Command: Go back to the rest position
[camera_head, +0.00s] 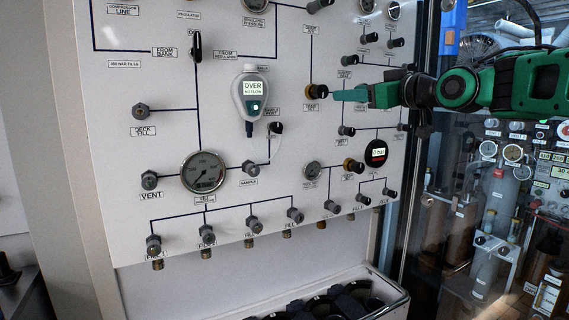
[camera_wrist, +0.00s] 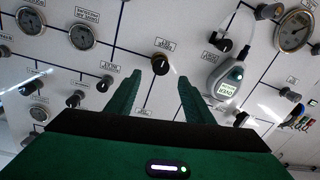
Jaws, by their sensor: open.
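My gripper (camera_head: 338,95) is at the right of the fill panel (camera_head: 225,105) in the head view, reaching in from the right on my green arm. Its fingertips point at a black knob with a yellow-brown base (camera_head: 317,91). In the wrist view my gripper (camera_wrist: 158,82) has its two green fingers apart with nothing held. The black knob (camera_wrist: 160,64) shows ahead, between and slightly beyond the fingertips. It looks clear of both fingers, though the exact depth gap is hard to tell.
A grey handheld meter (camera_head: 252,97) reading "OVER" is mounted left of the knob. A round gauge (camera_head: 204,172), a black digital display (camera_head: 376,153) and several valve knobs stick out from the panel. A bin of dark cylinders (camera_head: 335,305) stands below. Glazing and equipment (camera_head: 490,210) are at right.

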